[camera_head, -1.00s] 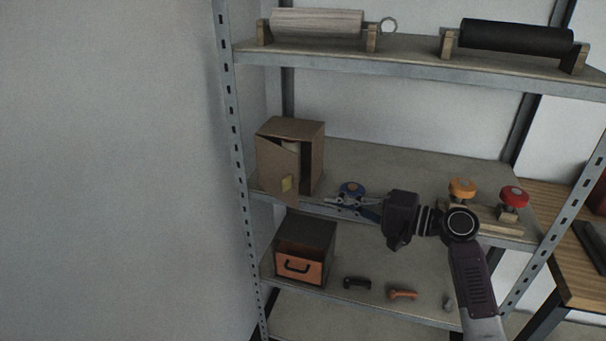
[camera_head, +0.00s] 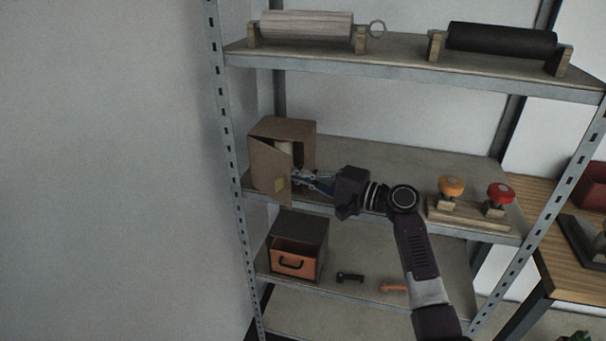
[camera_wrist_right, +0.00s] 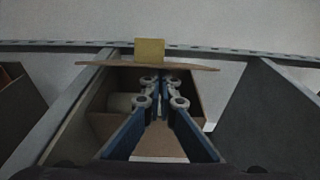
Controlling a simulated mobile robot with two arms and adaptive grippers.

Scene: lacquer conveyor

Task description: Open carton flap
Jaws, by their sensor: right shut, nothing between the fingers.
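The cardboard carton (camera_head: 306,134) stands at the left end of the middle shelf. A pale cylinder (camera_wrist_right: 122,101) is inside the carton. My left gripper is out of view.
An orange knob (camera_head: 451,186) and a red knob (camera_head: 499,193) stand on the same shelf to the right. Below are a dark box with an orange drawer (camera_head: 294,262) and loose handles (camera_head: 350,277). A shelf post (camera_head: 219,110) stands left of the carton.

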